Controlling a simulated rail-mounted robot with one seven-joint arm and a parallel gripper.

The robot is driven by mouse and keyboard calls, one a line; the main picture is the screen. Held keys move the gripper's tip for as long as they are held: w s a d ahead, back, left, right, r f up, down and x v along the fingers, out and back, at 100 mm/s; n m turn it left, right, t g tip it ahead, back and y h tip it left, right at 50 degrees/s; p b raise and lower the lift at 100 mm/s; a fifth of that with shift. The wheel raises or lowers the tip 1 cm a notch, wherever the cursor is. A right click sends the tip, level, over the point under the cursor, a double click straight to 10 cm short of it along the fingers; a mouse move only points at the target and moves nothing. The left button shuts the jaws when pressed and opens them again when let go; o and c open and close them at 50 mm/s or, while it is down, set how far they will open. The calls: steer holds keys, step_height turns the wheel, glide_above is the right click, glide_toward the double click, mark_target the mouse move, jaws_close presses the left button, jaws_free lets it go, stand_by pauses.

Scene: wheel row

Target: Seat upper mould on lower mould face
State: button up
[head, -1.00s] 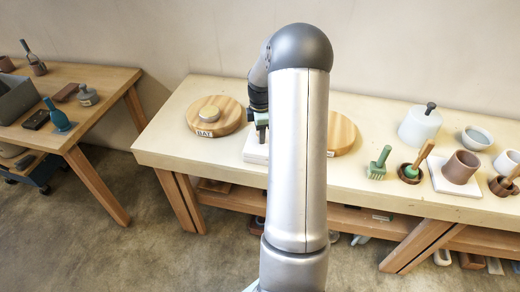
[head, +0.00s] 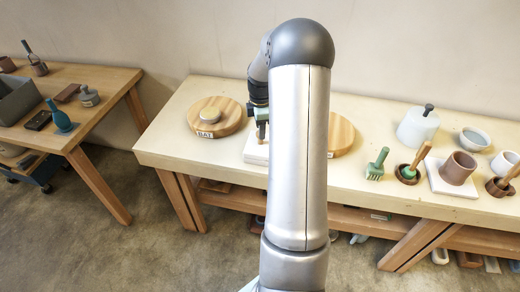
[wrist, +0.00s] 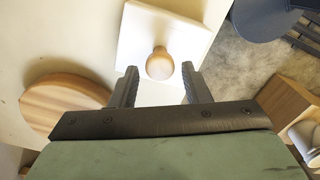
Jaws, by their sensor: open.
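A white square mould slab (wrist: 135,40) with a rounded pale wooden knob (wrist: 158,64) lies below my gripper in the wrist view. My gripper (wrist: 160,78) is open, with one dark finger on each side of the knob and gaps showing between. In the head view my gripper (head: 261,130) is over the white slab (head: 254,152), partly hidden behind my arm. I cannot tell a separate upper and lower mould there, as my arm covers most of the slab.
Farther right are a green brush (head: 377,165), a white lidded jar (head: 417,127) and a brown cup (head: 458,168) on a white tile.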

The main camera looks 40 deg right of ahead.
steer(key=shift+r, duration=0.3)
steer(key=o, duration=0.6)
steer(key=shift+c, duration=0.2)
steer(key=o, duration=0.7)
